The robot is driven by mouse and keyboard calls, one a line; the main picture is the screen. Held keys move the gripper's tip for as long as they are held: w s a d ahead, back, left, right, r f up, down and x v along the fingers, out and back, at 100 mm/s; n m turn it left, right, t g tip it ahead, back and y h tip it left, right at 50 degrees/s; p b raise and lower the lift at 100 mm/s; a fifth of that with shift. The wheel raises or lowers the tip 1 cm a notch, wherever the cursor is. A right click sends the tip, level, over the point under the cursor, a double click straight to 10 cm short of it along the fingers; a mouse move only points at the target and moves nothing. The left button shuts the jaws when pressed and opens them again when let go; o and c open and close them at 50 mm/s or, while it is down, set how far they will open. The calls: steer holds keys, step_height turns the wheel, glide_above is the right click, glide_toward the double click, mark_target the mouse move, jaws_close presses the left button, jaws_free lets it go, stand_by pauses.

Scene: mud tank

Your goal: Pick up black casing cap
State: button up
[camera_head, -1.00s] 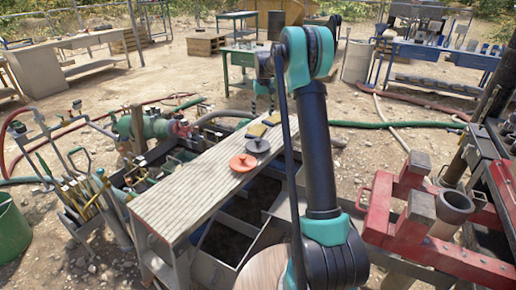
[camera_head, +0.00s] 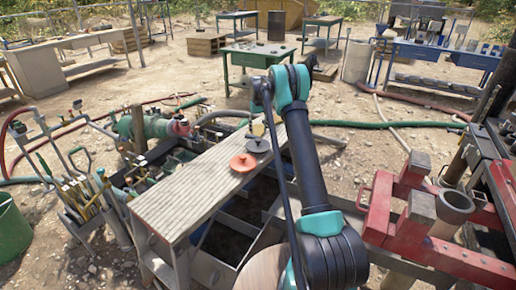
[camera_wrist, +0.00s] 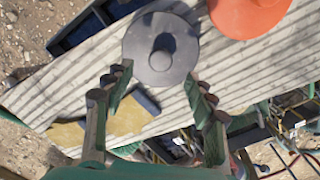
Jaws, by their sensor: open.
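The black casing cap (camera_head: 258,145) is a dark round disc with a raised knob in its middle. It lies on the wooden plank bench (camera_head: 172,203). In the wrist view the cap (camera_wrist: 177,35) shows at the top centre, just beyond my fingertips. My gripper (camera_wrist: 160,82) is open and empty, one finger on each side below the cap. In the head view my gripper (camera_head: 258,122) hangs over the far end of the bench, behind the cap. I cannot tell how high it is above the planks.
An orange cap (camera_head: 243,162) lies right beside the black cap; it also shows in the wrist view (camera_wrist: 248,12). A yellowish block (camera_wrist: 125,118) lies on the planks under my gripper. Open tank compartments (camera_head: 240,225) flank the bench. A red steel frame (camera_head: 425,225) stands at the right.

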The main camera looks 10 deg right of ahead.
mark_target(258, 139)
steer(key=shift+w+a+f, duration=0.1)
steer(key=shift+f, duration=3.7)
steer(key=shift+c, duration=0.6)
jaws_close()
